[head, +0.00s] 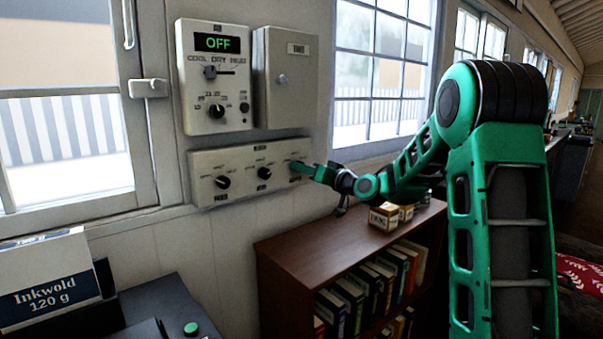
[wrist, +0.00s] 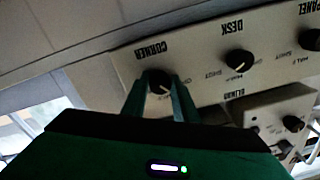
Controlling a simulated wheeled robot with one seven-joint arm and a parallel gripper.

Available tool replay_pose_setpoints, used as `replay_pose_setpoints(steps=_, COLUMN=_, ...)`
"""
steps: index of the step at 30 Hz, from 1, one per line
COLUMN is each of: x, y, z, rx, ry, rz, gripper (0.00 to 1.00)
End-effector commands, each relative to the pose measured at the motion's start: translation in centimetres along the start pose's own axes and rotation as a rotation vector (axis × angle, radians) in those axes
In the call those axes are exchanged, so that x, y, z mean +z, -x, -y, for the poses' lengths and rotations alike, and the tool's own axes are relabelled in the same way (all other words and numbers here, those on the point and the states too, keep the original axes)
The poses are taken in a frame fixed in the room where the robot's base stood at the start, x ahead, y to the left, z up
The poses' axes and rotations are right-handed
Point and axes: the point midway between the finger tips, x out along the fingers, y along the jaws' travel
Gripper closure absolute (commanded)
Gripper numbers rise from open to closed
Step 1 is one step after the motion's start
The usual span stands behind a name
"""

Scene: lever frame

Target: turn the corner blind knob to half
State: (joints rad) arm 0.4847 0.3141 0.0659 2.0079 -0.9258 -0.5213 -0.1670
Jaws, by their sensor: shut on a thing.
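The corner blind knob (wrist: 158,80) is black and round, under the label CORNER, which appears upside down in the wrist view. It is the rightmost knob on the cream wall panel (head: 235,162) in the head view, where my gripper hides it. My gripper (head: 300,167) reaches the panel from the right. In the wrist view its two green fingers (wrist: 159,88) stand on either side of the knob and are shut on it. A pale pointer mark shows on the knob, but the setting it points at is too small and partly covered to tell.
The desk knob (head: 264,173) and the panel knob (head: 222,182) sit left along the same panel. Above are a control box reading OFF (head: 210,75) and a plain grey box (head: 288,75). A bookcase (head: 330,222) with small boxes stands below my arm.

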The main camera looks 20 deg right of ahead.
Motion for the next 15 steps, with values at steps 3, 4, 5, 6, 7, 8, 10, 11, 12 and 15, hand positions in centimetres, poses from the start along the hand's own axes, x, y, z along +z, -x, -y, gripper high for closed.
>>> replay_pose_setpoints(steps=3, x=-0.04, y=0.04, z=-0.13, rx=0.003, ry=-0.11, rz=-0.005, gripper=0.96)
replay_pose_setpoints(steps=4, x=-0.05, y=0.05, z=-0.14, rx=0.003, ry=-0.139, rz=-0.006, gripper=0.96)
replay_pose_setpoints(steps=5, x=-0.05, y=0.04, z=-0.13, rx=0.003, ry=-0.167, rz=-0.007, gripper=0.96)
replay_pose_setpoints(steps=6, x=-0.05, y=0.04, z=-0.13, rx=0.003, ry=-0.204, rz=-0.008, gripper=0.96)
replay_pose_setpoints(steps=7, x=-0.06, y=0.05, z=-0.13, rx=0.003, ry=-0.232, rz=-0.009, gripper=0.96)
replay_pose_setpoints(steps=8, x=-0.06, y=0.05, z=-0.13, rx=0.003, ry=-0.26, rz=-0.01, gripper=0.96)
replay_pose_setpoints(steps=10, x=-0.07, y=0.04, z=-0.12, rx=0.003, ry=-0.322, rz=-0.012, gripper=0.96)
replay_pose_setpoints(steps=11, x=-0.07, y=0.04, z=-0.11, rx=0.003, ry=-0.347, rz=-0.013, gripper=0.96)
replay_pose_setpoints(steps=12, x=-0.07, y=0.05, z=-0.11, rx=0.002, ry=-0.38, rz=-0.015, gripper=0.96)
replay_pose_setpoints(steps=15, x=-0.08, y=0.05, z=-0.11, rx=0.002, ry=-0.454, rz=-0.017, gripper=0.96)
